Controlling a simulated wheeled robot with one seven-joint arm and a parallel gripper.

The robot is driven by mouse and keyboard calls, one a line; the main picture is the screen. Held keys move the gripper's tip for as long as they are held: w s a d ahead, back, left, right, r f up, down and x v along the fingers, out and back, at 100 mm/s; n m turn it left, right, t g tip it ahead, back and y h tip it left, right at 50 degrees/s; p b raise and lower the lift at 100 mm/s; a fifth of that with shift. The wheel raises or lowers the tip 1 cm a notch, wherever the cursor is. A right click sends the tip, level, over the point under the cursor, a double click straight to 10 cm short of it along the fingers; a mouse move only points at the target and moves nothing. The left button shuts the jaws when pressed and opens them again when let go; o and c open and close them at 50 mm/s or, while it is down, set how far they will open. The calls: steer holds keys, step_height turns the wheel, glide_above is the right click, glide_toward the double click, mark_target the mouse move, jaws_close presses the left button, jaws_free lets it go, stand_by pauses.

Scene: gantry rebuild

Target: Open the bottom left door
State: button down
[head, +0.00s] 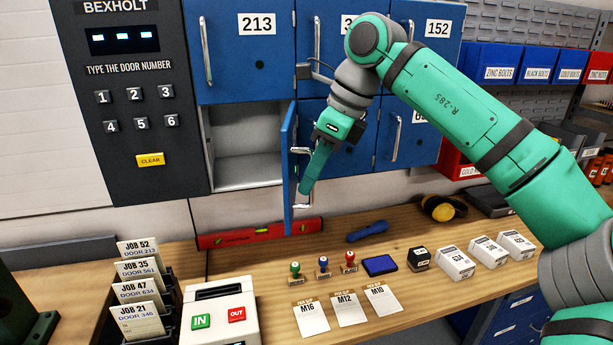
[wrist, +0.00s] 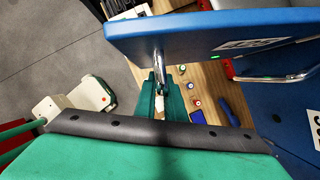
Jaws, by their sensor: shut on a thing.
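The bottom left door (head: 289,170) of the blue locker bank stands swung out, seen almost edge-on in the head view. Its open compartment (head: 245,160) is grey and looks empty. My gripper (head: 305,186) is shut on the door's metal handle (head: 302,206), on the right side of the door. In the wrist view the blue door (wrist: 200,36) crosses the top, with its handle (wrist: 159,58) between the fingers of my gripper (wrist: 160,88). The door's number plate shows only in part there.
Other blue doors, 213 (head: 250,70) above and more to the right, are closed. A keypad panel (head: 130,90) is at the left. Below, the wooden bench (head: 400,245) holds a red level (head: 260,234), stamps, cards, small boxes, a card rack and an in/out clock (head: 218,308).

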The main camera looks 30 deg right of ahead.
steer(key=shift+s+d, duration=0.25)
steer(key=shift+d, duration=0.45)
steer(key=shift+s+d, duration=0.25)
steer(key=shift+d, duration=0.45)
steer(key=c, duration=1.8)
jaws_free()
steer(key=shift+c, duration=0.2)
steer(key=v, duration=1)
steer(key=shift+r, duration=0.4)
steer(key=shift+d, duration=0.2)
